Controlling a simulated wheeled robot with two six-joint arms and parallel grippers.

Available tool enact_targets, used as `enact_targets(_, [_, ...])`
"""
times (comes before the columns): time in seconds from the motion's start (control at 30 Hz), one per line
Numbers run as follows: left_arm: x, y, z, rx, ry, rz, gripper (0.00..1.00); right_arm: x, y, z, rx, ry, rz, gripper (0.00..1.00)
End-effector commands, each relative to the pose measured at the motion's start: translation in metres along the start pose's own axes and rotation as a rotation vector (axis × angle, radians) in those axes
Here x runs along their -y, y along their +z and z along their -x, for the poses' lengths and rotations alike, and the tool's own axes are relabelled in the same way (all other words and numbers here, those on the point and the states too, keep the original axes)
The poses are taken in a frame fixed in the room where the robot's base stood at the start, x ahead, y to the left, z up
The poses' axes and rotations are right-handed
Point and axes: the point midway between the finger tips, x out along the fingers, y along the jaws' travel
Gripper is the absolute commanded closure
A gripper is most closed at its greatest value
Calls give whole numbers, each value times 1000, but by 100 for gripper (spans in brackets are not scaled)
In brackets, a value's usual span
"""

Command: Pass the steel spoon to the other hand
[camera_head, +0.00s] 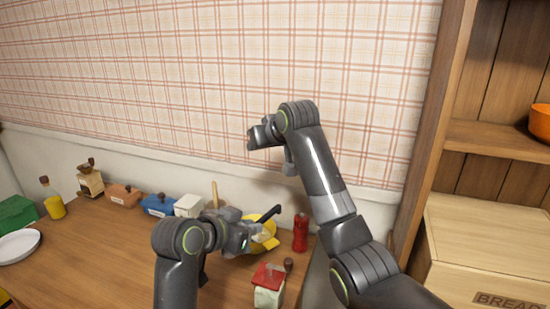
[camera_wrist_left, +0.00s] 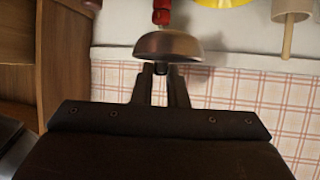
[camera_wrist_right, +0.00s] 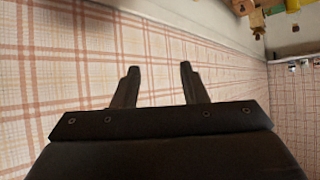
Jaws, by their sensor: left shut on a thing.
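My left gripper (camera_head: 262,227) is low over the counter, and its fingers in the left wrist view (camera_wrist_left: 161,75) are close together on a thin dark stem. A rounded, brownish metallic piece (camera_wrist_left: 170,45), seemingly the steel spoon's bowl, sits just past the fingertips. In the head view a dark, narrow shape (camera_head: 289,220) sticks out to the upper right of the left gripper, and it looks like the spoon. My right gripper (camera_head: 258,135) is higher, in front of the wallpaper. Its fingers in the right wrist view (camera_wrist_right: 158,88) are apart, with nothing between them.
Several boxes and a bottle (camera_head: 54,204) line the wall. A wooden bread box (camera_head: 480,245) is at right. The air between the grippers is clear.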

Motion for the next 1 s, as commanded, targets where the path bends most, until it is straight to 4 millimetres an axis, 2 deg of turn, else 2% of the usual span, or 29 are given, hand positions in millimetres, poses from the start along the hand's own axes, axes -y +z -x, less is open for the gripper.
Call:
enact_targets(0.13, [0, 0, 0, 0, 0, 0, 100, 2, 8, -6, 194, 26, -195, 61])
enact_targets(0.27, [0, 0, 0, 0, 0, 0, 100, 2, 17, -3, 358, 85, -371, 61])
enact_targets(0.6, [0, 0, 0, 0, 0, 0, 100, 5, 40, 38, 719, 359, -799, 61])
enact_targets(0.8, [0, 0, 0, 0, 0, 0, 100, 7, 46, 61, 821, 491, -939, 61])
enact_targets(1.0, [0, 0, 0, 0, 0, 0, 100, 7, 52, 65, 850, 534, -979, 61])
